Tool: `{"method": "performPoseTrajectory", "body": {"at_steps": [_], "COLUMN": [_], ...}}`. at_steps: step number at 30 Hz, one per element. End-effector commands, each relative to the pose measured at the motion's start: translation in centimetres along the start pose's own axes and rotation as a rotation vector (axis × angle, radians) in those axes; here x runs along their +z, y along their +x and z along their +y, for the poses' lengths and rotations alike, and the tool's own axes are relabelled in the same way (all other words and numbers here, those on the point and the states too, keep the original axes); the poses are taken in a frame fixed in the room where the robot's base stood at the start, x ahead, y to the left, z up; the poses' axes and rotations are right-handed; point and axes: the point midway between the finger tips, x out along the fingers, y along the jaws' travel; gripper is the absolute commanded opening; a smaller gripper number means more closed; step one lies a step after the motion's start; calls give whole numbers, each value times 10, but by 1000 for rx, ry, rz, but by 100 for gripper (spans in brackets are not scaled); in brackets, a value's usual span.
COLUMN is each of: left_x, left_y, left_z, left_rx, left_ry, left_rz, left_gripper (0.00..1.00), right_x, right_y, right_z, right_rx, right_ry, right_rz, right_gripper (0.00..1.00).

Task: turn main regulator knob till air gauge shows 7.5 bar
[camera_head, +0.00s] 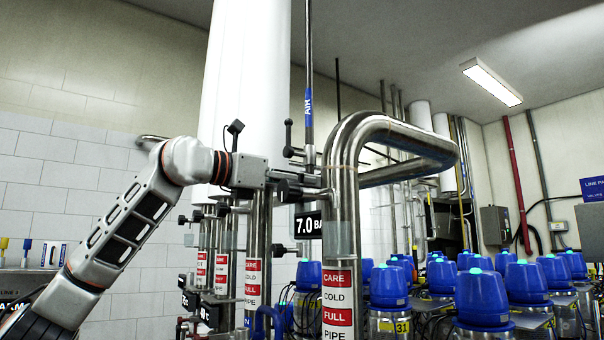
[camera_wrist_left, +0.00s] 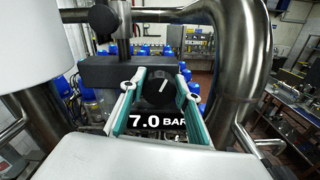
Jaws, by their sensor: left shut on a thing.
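The main regulator knob (camera_wrist_left: 159,88) is black and round with a white pointer mark, tilted up and to the right in the left wrist view. My left gripper (camera_wrist_left: 157,92) has its green-edged fingers on both sides of the knob and is shut on it. In the head view the gripper (camera_head: 284,178) reaches in from the left among the steel pipes, and the knob is hard to make out there. The air gauge display reads 7.0 BAR in the left wrist view (camera_wrist_left: 156,121). The head view shows 7.0 on the display (camera_head: 307,225), partly behind a pipe. My right gripper is not in view.
A thick bent steel pipe (camera_head: 341,200) with red and white labels stands right beside the gripper. A blue-marked AIR pipe (camera_head: 308,105) rises above it. Several blue-capped units (camera_head: 481,296) fill the right side. A large white column (camera_head: 247,80) stands behind.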

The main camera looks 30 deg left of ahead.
Motion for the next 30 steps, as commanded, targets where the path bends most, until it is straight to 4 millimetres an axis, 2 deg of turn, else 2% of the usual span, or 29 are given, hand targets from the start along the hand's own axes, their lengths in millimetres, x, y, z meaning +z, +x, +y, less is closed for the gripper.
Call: {"method": "performPoseTrajectory", "body": {"at_steps": [9,22,23,24,30], "left_x": [0,0,0,0,0], "left_y": [0,0,0,0,0], "left_z": [0,0,0,0,0], "left_rx": [1,1,1,1,1], "left_ry": [101,111,111,111,110], "left_rz": [0,-1,-1,-1,-1], "left_gripper": [10,10,37,47,49], "right_x": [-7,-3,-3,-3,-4], "right_y": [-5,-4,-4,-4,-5], "right_z": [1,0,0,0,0], "right_rx": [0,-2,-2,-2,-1], "right_ry": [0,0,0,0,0], "right_rz": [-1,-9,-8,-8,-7], "right_gripper": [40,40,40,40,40]}}
